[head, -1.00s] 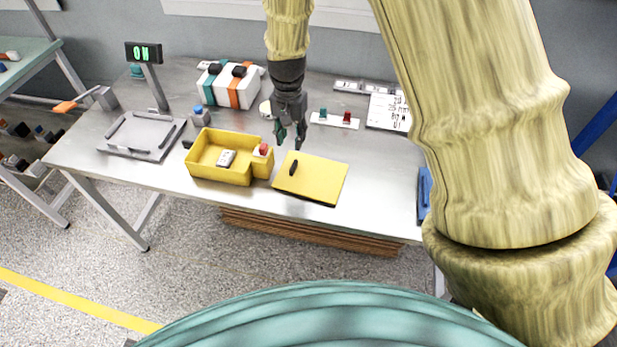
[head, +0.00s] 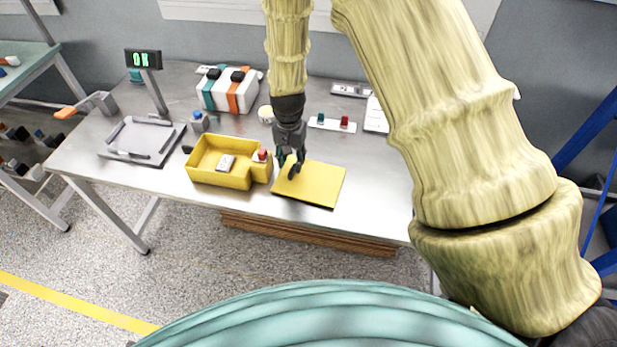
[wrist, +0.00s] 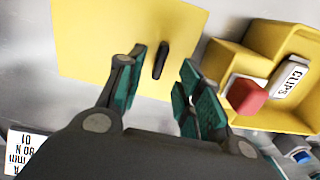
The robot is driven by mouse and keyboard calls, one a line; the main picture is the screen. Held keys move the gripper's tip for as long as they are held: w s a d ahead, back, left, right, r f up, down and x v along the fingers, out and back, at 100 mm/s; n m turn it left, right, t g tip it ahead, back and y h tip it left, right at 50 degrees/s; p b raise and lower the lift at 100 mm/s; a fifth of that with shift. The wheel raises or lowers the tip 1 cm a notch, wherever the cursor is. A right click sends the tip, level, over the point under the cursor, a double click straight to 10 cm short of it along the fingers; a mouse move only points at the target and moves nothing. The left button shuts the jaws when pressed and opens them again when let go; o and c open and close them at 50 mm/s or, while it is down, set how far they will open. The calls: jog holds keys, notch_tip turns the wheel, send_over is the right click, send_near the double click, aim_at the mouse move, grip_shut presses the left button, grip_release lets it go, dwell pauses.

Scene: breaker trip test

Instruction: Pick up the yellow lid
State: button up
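The yellow lid (head: 318,186) lies flat on the metal table, just right of the yellow box, with a black upright handle near its left side. In the wrist view the lid (wrist: 110,35) shows its black handle (wrist: 161,60) between and slightly beyond my two teal fingertips. My gripper (head: 289,163) is open and empty, pointing down just above the handle (wrist: 158,85). In the head view the fingers partly cover the handle, and I cannot tell whether they touch it.
The open yellow box (head: 203,158) holds a small white block labelled CLIPS (wrist: 291,75) and has a red button (head: 261,155) at its right end. A grey tray with a display (head: 143,59) stands left. A striped white case (head: 231,90) and a switch strip (head: 332,123) stand behind.

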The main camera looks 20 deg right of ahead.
aim_at(292, 169)
jog(key=shift+f+p, duration=0.65)
jog(key=shift+f, duration=1.15)
grip_shut()
